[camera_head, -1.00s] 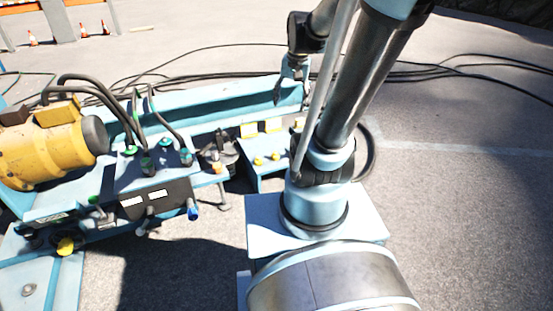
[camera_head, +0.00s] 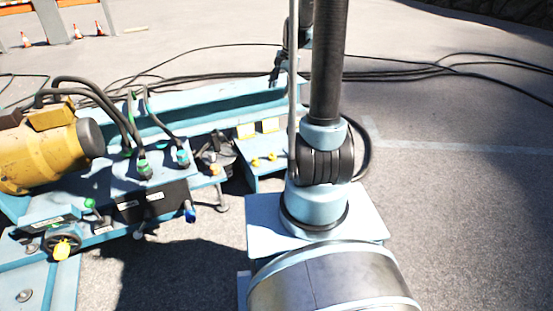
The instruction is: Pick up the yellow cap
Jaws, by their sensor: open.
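Small yellow caps show on the low blue bench beside my arm. One yellow cap (camera_head: 255,162) and another yellow cap (camera_head: 272,157) sit near its front. I cannot tell which one the task means. A yellow piece (camera_head: 62,249) also hangs by a round dark fitting at the lower left. My gripper (camera_head: 276,76) is small and dark, beyond the bench at the top of the blue beam, partly hidden by my arm. It is open, with nothing visible in it, and apart from the caps.
The blue machine frame (camera_head: 200,107) carries a yellow motor (camera_head: 40,158), hoses and connectors (camera_head: 145,170). Black cables (camera_head: 440,70) cross the pavement behind. The pavement at right is clear.

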